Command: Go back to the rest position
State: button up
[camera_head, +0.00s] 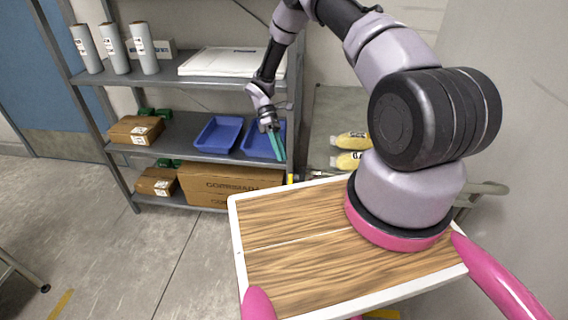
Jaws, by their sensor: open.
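My gripper (278,147) hangs at the end of my arm in the head view, pointing down with teal fingers. It is open, and I see nothing between its fingers. It shows in front of the right blue tray (256,137) on the middle shelf and hides part of that tray. I cannot tell whether it touches the tray. My arm reaches up from its pink-ringed base on my wood-topped body and bends down toward the shelf.
The grey shelf unit (186,127) holds a left blue tray (219,134), cardboard boxes (135,130), white rolls (143,47) and a white flat stack (230,62). Yellow bottles (350,141) lie right of it.

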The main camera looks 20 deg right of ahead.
jog(key=shift+w+r, duration=0.1)
jog(key=shift+r, duration=0.05)
jog(key=d+r+m+t+y, duration=0.25)
jog(key=r+m+t, duration=0.5)
jog(key=r, duration=2.55)
jog(key=s+d+r+m+t, duration=0.2)
jog(key=s+r+m+t, duration=0.2)
jog(key=s+r, duration=0.4)
jog(key=s+d+r+m+t+y, duration=0.1)
jog(key=s+r+m+t, duration=0.3)
jog(key=s+r, duration=0.5)
jog(key=shift+s+d+r+m+t, duration=0.4)
jog(key=shift+s+m, duration=0.35)
jog(key=shift+s, duration=0.4)
jog(key=shift+d+f+y, duration=0.1)
jog(key=shift+y, duration=0.15)
